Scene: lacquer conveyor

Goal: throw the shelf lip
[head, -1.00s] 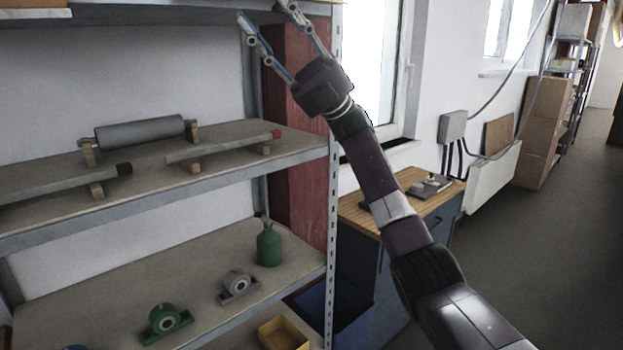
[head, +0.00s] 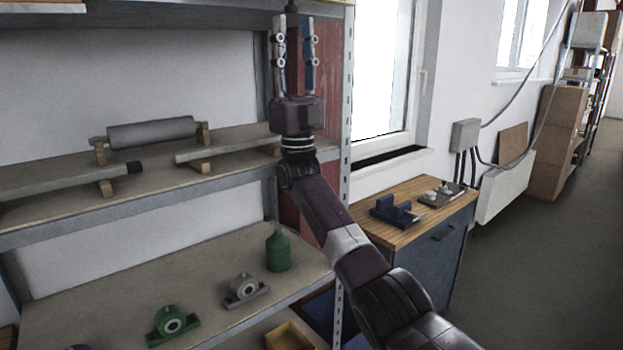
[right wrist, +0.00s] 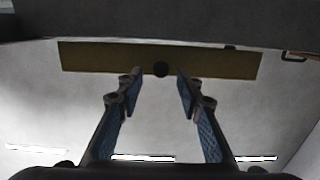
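The top shelf's grey front edge (head: 150,4) crosses the top of the head view. The right wrist view also shows the gripper (right wrist: 160,76) open and empty. My left gripper is not in view.
The middle shelf (head: 150,185) holds a grey roller (head: 150,132) and bars on wooden blocks. The lower shelf holds a green bottle (head: 278,251) and bearing blocks. The perforated shelf post (head: 347,140) stands just right of my gripper. A wood-topped cabinet (head: 400,232) is further right.

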